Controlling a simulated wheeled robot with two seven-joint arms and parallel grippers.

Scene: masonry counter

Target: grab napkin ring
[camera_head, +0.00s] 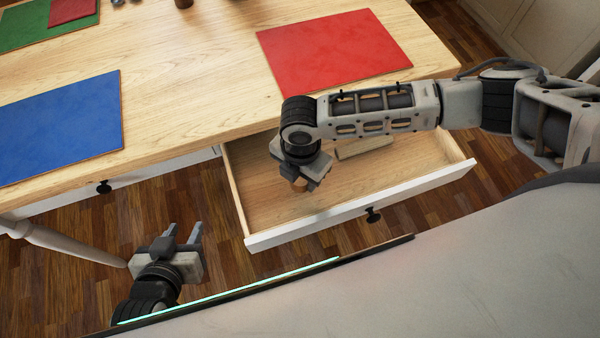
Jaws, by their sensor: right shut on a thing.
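A small brown, wooden-looking thing, likely the napkin ring (299,184), shows at the tips of my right gripper (298,181). My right gripper is shut on it, pointing down over the left part of the open drawer (350,208). The gripper body hides most of the ring, and I cannot tell whether it touches the drawer floor. My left gripper (184,236) is low at the left, in front of the table and above the floor. Its two fingers stand apart with nothing between them.
A pale wooden block (364,148) lies in the drawer, right of my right gripper. The wooden table (190,50) carries a red mat (330,48), a blue mat (60,125) and a green mat (22,28). A closed drawer with a black knob (104,187) is at the left.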

